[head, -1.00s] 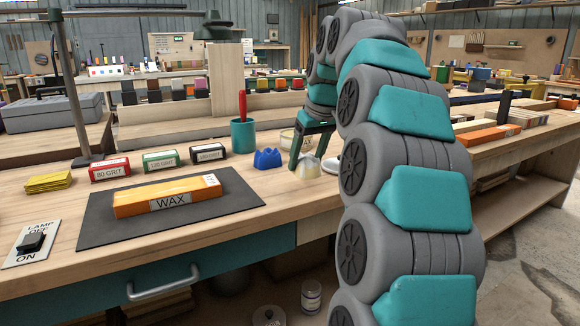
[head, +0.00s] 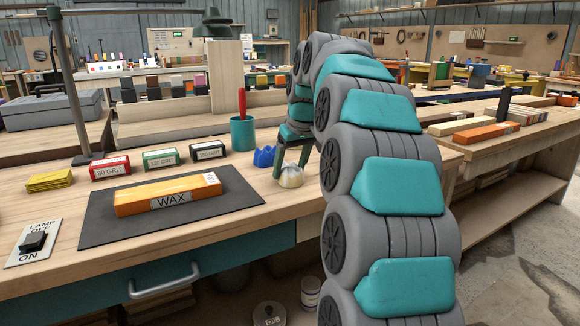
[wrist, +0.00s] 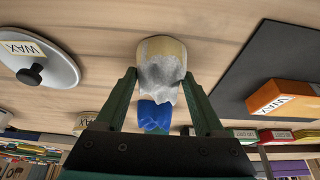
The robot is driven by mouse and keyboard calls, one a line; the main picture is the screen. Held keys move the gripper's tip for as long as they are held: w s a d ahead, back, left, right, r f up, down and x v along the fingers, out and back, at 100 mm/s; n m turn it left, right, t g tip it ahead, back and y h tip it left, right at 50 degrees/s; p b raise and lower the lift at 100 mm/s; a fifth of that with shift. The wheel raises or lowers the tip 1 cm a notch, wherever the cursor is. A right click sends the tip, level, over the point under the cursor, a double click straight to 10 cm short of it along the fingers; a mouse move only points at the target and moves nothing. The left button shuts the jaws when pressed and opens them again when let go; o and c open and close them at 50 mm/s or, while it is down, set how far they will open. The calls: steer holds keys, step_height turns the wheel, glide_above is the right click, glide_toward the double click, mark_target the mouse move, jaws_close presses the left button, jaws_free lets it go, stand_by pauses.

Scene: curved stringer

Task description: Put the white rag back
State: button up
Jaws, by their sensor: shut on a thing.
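The white rag (head: 291,176) is a small crumpled bundle, whitish with a cream-yellow part. My gripper (head: 291,166) points down over the bench with its dark green fingers on both sides of the rag, shut on it. In the wrist view the rag (wrist: 160,65) sits between the fingertips of my gripper (wrist: 160,80), its cream end pointing away. I cannot tell whether it touches the bench top. A blue rag (head: 264,157) stands close by on the left; it shows just beyond the white rag in the wrist view (wrist: 154,116).
The wooden bench (head: 225,232) holds a dark mat (head: 100,225) with an orange WAX box (head: 168,194), a teal cup (head: 242,133) and labelled grit boxes (head: 160,158). A knobbed WAX lid (wrist: 50,62) and a WAX tin (wrist: 86,122) lie near my gripper.

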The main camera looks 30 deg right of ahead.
mark_target(297, 182)
steer(key=o, duration=1.2)
steer(key=shift+f, duration=0.1)
steer(key=v, duration=1.2)
steer(key=shift+p, duration=0.3)
